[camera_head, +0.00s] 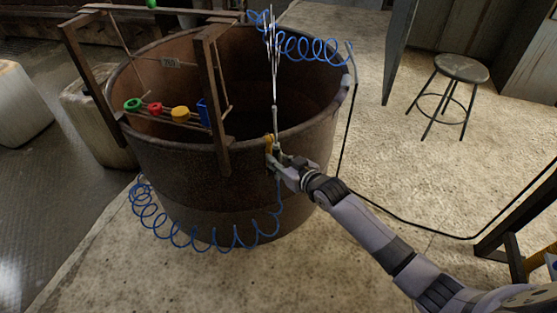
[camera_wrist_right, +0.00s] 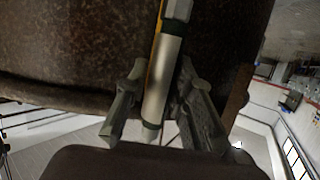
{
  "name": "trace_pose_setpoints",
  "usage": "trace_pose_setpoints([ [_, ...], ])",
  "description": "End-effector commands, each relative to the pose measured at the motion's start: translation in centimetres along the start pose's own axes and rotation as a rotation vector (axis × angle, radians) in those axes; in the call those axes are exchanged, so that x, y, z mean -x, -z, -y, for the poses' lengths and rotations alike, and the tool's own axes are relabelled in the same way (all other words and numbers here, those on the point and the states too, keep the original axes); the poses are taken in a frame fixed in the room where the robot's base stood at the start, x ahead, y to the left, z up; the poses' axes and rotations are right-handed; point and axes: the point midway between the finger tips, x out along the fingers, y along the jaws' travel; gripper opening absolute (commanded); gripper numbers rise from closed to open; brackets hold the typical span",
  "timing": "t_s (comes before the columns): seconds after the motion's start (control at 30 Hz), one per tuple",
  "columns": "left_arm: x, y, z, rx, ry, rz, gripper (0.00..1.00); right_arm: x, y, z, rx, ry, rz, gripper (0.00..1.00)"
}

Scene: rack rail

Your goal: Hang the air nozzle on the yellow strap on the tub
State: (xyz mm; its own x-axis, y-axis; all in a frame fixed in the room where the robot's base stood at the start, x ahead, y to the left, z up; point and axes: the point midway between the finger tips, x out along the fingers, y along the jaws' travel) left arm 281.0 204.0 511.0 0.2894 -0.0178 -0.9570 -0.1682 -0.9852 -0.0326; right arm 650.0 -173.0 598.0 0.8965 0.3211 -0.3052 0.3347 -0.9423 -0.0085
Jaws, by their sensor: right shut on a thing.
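The air nozzle (camera_head: 275,120) is a long thin metal piece standing roughly upright at the near rim of the rusty brown tub (camera_head: 200,180). My right gripper (camera_head: 277,161) is shut on its lower part, just outside the tub wall. In the right wrist view, the silver body of the nozzle (camera_wrist_right: 164,75) lies between the two fingers of my right gripper (camera_wrist_right: 162,88). The yellow strap (camera_head: 268,143) shows at the rim just beside the nozzle. In the wrist view the strap (camera_wrist_right: 155,55) is a narrow strip behind the nozzle, largely hidden; I cannot tell whether they touch. My left gripper is out of view.
A blue coiled hose (camera_head: 176,236) loops low around the tub's front; another blue coil (camera_head: 315,50) is above the far rim. A wooden frame (camera_head: 213,100) with coloured pieces straddles the tub's left side. A stool (camera_head: 461,70) stands at the back right. The floor right of the tub is mostly clear.

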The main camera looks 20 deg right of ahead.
Motion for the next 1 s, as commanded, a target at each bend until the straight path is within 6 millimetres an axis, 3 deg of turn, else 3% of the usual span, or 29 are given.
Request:
trace_pose_setpoints([
  [0.33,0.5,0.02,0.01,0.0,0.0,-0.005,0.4,-0.02,-0.21,0.01,0.0,0.0,0.002,0.0],
  [0.37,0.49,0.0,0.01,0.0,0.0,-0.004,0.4,-0.02,-0.22,0.01,0.0,0.0,0.002,0.24],
  [0.4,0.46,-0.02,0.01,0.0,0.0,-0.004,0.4,-0.02,-0.23,0.01,0.001,0.0,0.003,0.26],
  [0.7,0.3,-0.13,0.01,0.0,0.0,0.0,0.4,-0.02,-0.2,0.0,0.0,0.0,0.002,0.46],
  [1.0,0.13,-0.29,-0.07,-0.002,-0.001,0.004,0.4,0.05,-0.32,0.01,0.0,0.0,0.005,0.46],
])
